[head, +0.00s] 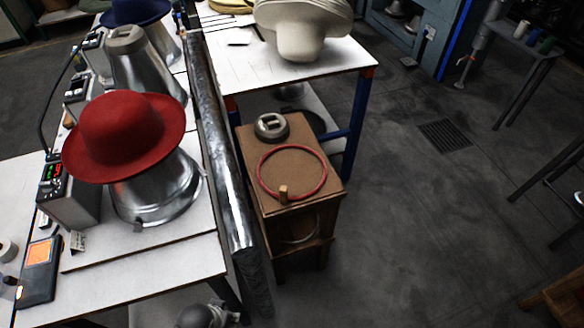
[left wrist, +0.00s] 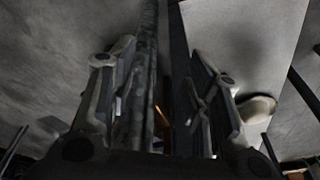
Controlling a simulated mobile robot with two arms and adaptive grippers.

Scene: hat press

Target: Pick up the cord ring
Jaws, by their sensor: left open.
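The cord ring (head: 321,191) is a thin red loop with a small wooden toggle (head: 284,194) at its near side. It lies flat on the top of a small brown wooden stand (head: 328,150) in the head view. My left gripper shows in the left wrist view (left wrist: 160,95), its two fingers spread apart with nothing seen held between them. It is apart from the ring, which I cannot make out in that view. My right gripper is not in view.
A grey metal weight (head: 271,126) sits behind the ring on the stand. A long metal bar (head: 219,140) runs along the stand's left side. A red hat (head: 124,135) sits on a press at left. A white table (head: 335,56) stands behind.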

